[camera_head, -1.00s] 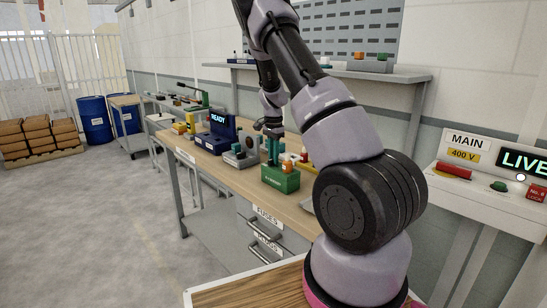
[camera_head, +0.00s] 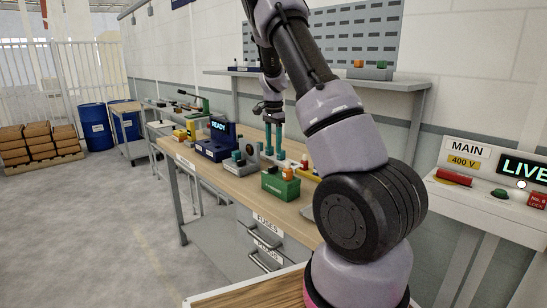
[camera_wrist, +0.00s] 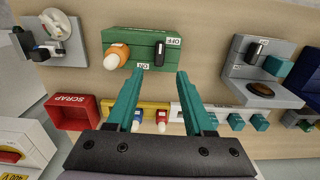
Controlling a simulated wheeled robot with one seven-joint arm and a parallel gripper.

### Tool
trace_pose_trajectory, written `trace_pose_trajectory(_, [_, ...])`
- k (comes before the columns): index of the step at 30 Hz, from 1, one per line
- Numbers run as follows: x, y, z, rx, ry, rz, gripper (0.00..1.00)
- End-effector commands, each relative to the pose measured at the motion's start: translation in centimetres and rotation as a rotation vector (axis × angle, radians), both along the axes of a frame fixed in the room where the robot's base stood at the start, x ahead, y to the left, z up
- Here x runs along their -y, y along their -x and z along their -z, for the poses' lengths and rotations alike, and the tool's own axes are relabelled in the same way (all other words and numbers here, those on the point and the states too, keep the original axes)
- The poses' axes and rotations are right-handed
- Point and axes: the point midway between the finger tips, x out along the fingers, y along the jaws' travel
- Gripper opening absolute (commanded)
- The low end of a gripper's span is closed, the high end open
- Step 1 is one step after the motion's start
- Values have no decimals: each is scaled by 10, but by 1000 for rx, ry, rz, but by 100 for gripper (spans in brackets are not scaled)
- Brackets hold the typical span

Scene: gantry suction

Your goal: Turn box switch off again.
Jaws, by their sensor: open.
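The green box (camera_wrist: 137,46) shows at the top of the wrist view, with an orange lamp-like part (camera_wrist: 117,54) with a white tip on its left. A black switch lever (camera_wrist: 160,49) sits on its face between an OFF label and an ON label. I cannot tell for sure which way the lever lies. In the head view the green box (camera_head: 280,184) stands on the workbench. My gripper (camera_wrist: 159,73) is open and empty. Its teal fingertips appear just below the box's labelled edge in the wrist view. In the head view my gripper (camera_head: 274,150) is behind the box, apart from it.
A grey unit (camera_wrist: 262,75) with its own black switch and OFF label stands to the right in the wrist view. A red scrap bin (camera_wrist: 73,112) lies left. Small coloured parts in a row lie beneath my fingers. The blue READY box (camera_head: 216,143) stands farther along the bench (camera_head: 228,177).

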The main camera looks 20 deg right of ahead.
Motion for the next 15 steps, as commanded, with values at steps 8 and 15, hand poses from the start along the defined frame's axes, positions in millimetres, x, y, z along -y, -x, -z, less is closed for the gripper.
trace_pose_trajectory(8, [0,0,-26,0,0,-1,52])
trace_pose_trajectory(15, [0,0,-27,-1,0,0,52])
